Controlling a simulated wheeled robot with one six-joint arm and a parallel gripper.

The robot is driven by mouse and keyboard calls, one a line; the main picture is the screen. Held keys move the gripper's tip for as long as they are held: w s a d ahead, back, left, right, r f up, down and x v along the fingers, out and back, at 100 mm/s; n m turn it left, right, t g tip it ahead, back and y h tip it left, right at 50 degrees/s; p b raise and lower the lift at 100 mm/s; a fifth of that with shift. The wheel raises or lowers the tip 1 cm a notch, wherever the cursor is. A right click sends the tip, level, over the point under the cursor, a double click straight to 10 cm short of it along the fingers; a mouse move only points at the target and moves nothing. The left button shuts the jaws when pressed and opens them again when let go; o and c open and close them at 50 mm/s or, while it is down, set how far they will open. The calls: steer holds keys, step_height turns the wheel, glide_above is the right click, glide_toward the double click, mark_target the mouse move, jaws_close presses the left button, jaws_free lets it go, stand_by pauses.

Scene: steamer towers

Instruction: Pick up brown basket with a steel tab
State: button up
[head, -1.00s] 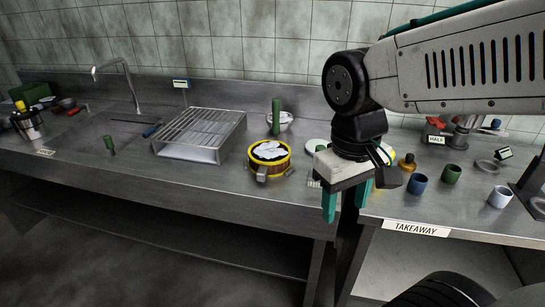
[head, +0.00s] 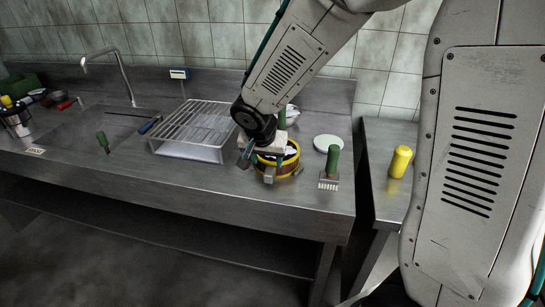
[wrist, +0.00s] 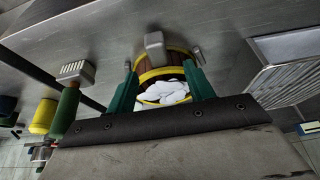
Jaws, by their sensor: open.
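The brown basket (head: 286,169) has yellow bands and stands on the steel counter, with white pieces inside. A steel tab (head: 269,175) sticks out from its front. My gripper (head: 262,153) is directly over the basket and hides part of its top. In the wrist view the basket (wrist: 166,61) shows between the two green fingers of my gripper (wrist: 160,70), its steel tab (wrist: 154,41) pointing away from the palm. The fingers are apart. I cannot tell whether they touch the basket.
A wire rack (head: 196,128) stands left of the basket. A green-handled brush (head: 331,166) and a pale round plate (head: 327,143) are to the right. A green bottle-like cylinder (head: 281,119) stands close behind. A yellow bottle (head: 400,161) stands on the right-hand counter.

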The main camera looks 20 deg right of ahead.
mark_target(269, 170)
steer(key=x, duration=0.7)
steer(key=shift+s+d+f, duration=0.1)
steer(key=shift+s, duration=0.05)
jaws_close()
